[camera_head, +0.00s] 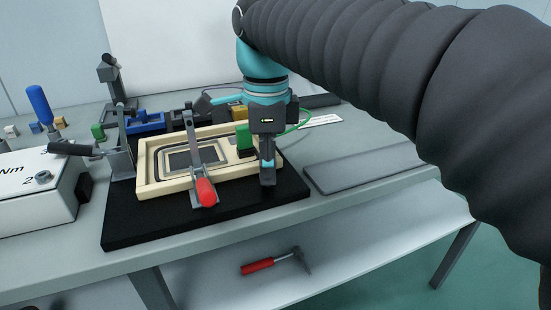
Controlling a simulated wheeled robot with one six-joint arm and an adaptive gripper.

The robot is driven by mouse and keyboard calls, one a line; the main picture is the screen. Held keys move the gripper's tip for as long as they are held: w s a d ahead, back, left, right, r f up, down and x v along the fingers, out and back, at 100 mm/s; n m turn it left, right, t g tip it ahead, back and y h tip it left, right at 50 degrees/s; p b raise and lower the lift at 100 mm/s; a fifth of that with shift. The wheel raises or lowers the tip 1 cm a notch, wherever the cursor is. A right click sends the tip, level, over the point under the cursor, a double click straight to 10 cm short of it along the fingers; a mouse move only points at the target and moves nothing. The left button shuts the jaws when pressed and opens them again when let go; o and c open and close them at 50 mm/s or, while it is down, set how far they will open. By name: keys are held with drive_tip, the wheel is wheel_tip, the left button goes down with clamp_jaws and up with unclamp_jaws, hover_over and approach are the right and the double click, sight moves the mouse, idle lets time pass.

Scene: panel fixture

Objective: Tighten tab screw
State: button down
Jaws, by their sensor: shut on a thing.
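A light wooden frame panel (160,187) with dark nested rectangles inside lies on a black mat (130,227) on the bench. A toggle clamp with a red handle (206,192) crosses its front side. My gripper (268,180) points down at the panel's right end, its fingers close together and low near the mat. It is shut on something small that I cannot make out. The tab screw is not distinguishable, and the gripper's underside is hidden.
A white torque box (35,200) marked "Nm" stands at the left, near a blue-handled tool (40,105). A grey flat pad (365,165) lies at the right. A red-handled hammer (258,265) lies on the lower shelf.

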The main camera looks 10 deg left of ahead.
drive_tip(key=shift+w+a+m, duration=0.1)
drive_tip(key=shift+m, duration=0.5)
drive_tip(key=c, duration=1.2)
unclamp_jaws()
wheel_tip(320, 180, up, 12)
